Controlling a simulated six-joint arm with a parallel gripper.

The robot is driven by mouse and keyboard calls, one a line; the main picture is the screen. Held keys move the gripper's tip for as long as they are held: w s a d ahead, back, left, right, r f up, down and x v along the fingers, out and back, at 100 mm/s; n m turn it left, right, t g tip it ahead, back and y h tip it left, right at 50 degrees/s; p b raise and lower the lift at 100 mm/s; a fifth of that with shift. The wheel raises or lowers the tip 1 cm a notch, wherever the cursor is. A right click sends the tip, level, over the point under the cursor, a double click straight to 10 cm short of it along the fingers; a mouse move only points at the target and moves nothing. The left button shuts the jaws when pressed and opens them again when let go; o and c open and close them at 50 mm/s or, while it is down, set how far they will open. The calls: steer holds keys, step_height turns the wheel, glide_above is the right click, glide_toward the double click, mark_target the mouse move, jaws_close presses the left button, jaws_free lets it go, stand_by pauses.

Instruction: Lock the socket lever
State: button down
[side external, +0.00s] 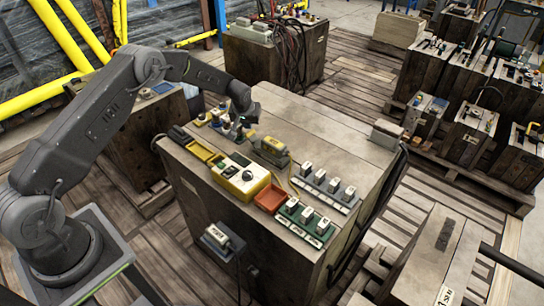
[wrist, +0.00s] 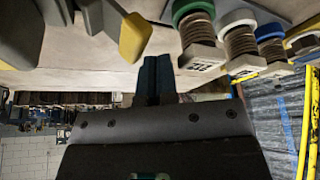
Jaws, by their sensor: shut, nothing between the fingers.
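My gripper (side external: 238,131) is low over the left back part of the wooden block's top in the side external view, among small parts. In the wrist view its two dark blue fingers (wrist: 156,78) are together with nothing between them. A yellow-tipped grey piece (wrist: 134,37), perhaps a lever, stands to the upper left of the fingers and apart from them. I cannot tell for sure which part is the socket lever or how it is set. The arm and gripper hide part of the area around the fingertips in the side external view.
A yellow instrument box (side external: 240,178), an orange tray (side external: 271,198) and a grey housing (side external: 269,150) are nearby. Two rows of white-topped modules stand at the front right. Ringed spools (wrist: 198,35) stand right of the fingers. The block's back right is mostly clear.

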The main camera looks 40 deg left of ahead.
mark_target(254, 130)
steer(key=shift+d, duration=0.7)
steer(key=shift+s+d, duration=0.1)
steer(key=shift+d, duration=0.4)
steer(key=shift+f, duration=0.1)
steer(key=shift+s+d+r, duration=0.1)
steer(key=shift+d+r, duration=0.1)
steer(key=shift+d, duration=0.3)
steer(key=shift+d+r, duration=0.2)
steer(key=shift+d, duration=0.25)
steer(key=shift+a, duration=0.1)
steer(key=shift+a+r, duration=0.35)
steer(key=shift+a, duration=0.2)
steer(key=shift+w+r, duration=0.2)
steer(key=shift+r, duration=3.45)
